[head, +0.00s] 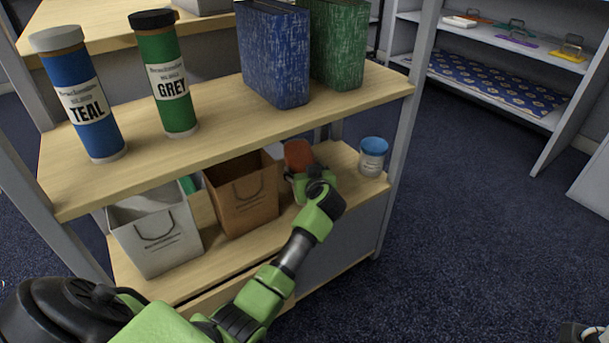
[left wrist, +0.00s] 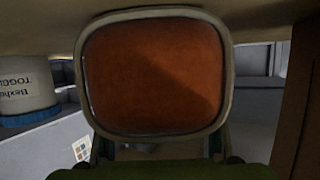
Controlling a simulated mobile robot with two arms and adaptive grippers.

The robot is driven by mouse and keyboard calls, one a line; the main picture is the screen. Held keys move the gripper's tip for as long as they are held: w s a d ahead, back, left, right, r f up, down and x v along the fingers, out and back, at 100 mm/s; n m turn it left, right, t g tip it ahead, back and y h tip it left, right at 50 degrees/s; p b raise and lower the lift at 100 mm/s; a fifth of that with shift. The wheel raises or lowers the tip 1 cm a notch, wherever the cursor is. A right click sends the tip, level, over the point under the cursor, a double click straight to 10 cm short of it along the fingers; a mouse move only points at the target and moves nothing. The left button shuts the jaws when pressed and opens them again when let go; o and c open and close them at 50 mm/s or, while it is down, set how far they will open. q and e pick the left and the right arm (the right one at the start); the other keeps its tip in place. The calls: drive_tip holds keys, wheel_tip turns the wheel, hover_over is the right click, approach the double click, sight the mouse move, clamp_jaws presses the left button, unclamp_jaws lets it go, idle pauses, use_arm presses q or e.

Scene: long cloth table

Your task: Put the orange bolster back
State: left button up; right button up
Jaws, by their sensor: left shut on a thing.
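The orange bolster (head: 298,154) is at the back of the lower shelf area, between the brown paper bag and a blue-lidded tub. My left gripper (head: 299,173) reaches in under the upper shelf and is shut on the bolster. In the left wrist view the bolster's orange end (left wrist: 155,75), with a pale rounded rim, fills the middle. The fingers are mostly hidden there, and I cannot tell whether the bolster touches the shelf. A small dark part at the bottom right corner of the head view may belong to my right arm; its jaws cannot be made out.
The brown bag (head: 243,194) and a white bag (head: 157,234) stand left on the lower shelf (head: 345,194). The tub (head: 373,157) stands right. The upper shelf (head: 225,140) holds two tubes and blue and green box files. A grey post (head: 402,145) bounds the right side.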

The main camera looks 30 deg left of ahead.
use_arm(q)
drive_tip(key=shift+r, duration=0.15)
drive_tip(key=o, duration=1.2)
